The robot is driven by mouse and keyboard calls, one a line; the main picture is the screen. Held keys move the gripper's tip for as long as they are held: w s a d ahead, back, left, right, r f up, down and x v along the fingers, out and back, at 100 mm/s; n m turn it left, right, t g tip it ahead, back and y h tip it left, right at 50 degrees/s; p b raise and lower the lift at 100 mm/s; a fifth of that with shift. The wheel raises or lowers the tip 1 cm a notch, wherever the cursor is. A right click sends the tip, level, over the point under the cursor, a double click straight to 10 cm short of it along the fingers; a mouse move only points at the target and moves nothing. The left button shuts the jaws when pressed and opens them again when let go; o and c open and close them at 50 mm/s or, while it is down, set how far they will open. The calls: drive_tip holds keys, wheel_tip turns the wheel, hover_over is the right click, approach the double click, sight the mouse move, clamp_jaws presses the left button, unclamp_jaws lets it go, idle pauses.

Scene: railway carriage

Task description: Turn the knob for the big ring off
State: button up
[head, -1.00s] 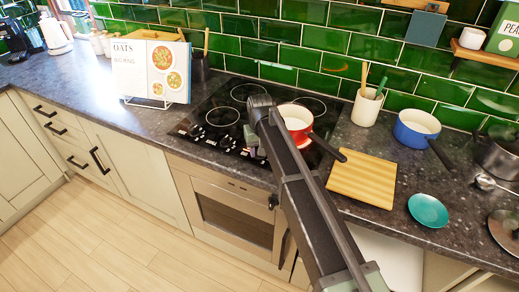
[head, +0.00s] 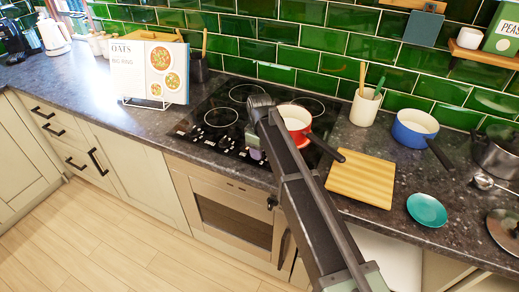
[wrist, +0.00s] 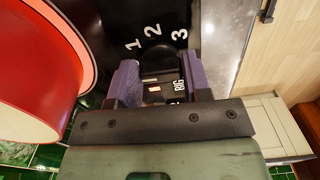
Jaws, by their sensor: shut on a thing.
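My gripper (wrist: 160,76) has two purple fingers in the wrist view. They are shut on a black knob (wrist: 158,54), one finger on each side. White numbers 1, 2 and 3 are printed beyond the knob, and the word BIG shows beside a finger. A small red and white mark lies between the fingers. In the head view my gripper (head: 254,146) is at the front of the black hob (head: 214,104), and my arm hides the held knob. Other knobs (head: 196,131) stand along the hob's front left.
A red pan (head: 296,117) sits on the hob close to my arm, and looms large at left in the wrist view (wrist: 38,80). A wooden board (head: 362,180), blue pan (head: 414,128) and teal dish (head: 427,210) lie to the right. A recipe book (head: 150,70) stands left.

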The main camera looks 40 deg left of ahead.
drive_tip(key=shift+n, duration=0.4)
drive_tip(key=o, duration=0.9)
wheel_tip(320, 180, up, 11)
drive_tip(key=p, duration=1.1)
drive_tip(key=shift+f, duration=0.1)
